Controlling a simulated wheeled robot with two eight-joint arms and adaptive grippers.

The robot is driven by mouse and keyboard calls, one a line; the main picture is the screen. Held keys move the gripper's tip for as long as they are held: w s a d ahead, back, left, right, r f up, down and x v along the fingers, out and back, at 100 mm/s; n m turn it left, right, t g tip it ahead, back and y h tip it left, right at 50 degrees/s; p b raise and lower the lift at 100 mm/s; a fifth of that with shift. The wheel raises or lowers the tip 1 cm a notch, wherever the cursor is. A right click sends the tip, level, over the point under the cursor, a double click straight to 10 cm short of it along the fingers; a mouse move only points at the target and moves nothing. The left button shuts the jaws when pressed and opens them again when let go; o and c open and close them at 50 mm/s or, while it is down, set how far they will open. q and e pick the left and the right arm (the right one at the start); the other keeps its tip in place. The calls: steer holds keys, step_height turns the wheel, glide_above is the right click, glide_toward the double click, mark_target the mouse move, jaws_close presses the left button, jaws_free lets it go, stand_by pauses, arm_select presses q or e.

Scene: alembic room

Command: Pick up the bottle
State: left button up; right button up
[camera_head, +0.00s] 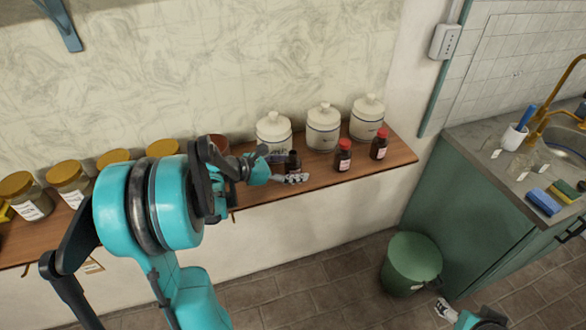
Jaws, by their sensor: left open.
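Several bottles could be meant. A dark bottle (293,166) stands on the wooden shelf (390,167), at my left gripper. Two small dark bottles with red caps stand further right on the shelf: one bottle (343,160) and another bottle (379,149). My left gripper (290,168) is open, with one finger in front of the dark bottle and the other behind or beside it. I cannot tell whether it touches the bottle. My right gripper (445,310) is low at the bottom right edge, far from the shelf, and its opening is unclear.
White lidded jars (323,127) stand behind the bottles. Several yellow-lidded jars (68,180) stand on the left shelf, partly behind my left arm. A green bin (412,262) stands on the floor. A counter (480,160) with sink and sponges is at right.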

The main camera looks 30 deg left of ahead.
arm_select(q)
steer(key=c, duration=1.4)
steer(key=shift+r, duration=0.1)
